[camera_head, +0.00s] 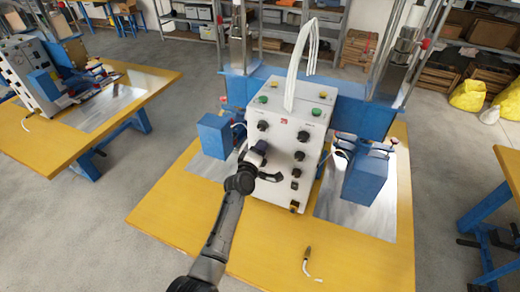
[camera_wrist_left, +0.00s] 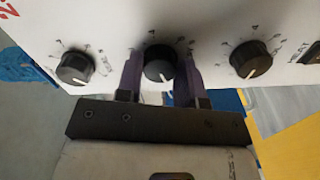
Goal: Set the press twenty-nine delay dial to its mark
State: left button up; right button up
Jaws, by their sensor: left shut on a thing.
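The white control box (camera_head: 285,118) of the press stands on the yellow table and carries several black dials and a red number mark. My left gripper (camera_head: 259,150) is at the front face of the box, at its left side. In the left wrist view my left gripper (camera_wrist_left: 161,78) has its two purple fingers on either side of a black dial (camera_wrist_left: 160,60), shut on it. The dial's white pointer line faces the bottom of that picture. Printed marks surround it, too small to read. My right gripper is not in view.
Neighbouring black dials sit left (camera_wrist_left: 76,67) and right (camera_wrist_left: 250,60) of the held one in the wrist view. Blue press blocks (camera_head: 215,134) (camera_head: 365,178) flank the box. A loose cable end (camera_head: 308,255) lies on the yellow table (camera_head: 165,215). Another press table stands at left.

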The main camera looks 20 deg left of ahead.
pick_arm(q)
jog(key=n, duration=0.5)
dwell(0.5)
dwell(0.3)
jog(key=o, duration=0.9)
jog(key=shift+n, duration=0.3)
jog(key=s+p, duration=0.2)
jog(key=s, duration=0.2)
jog(key=s+p, duration=0.3)
jog(key=s, duration=0.2)
jog(key=s+p, duration=0.2)
jog(key=s, duration=0.3)
jog(key=shift+a+p, duration=0.3)
jog(key=shift+p, duration=0.1)
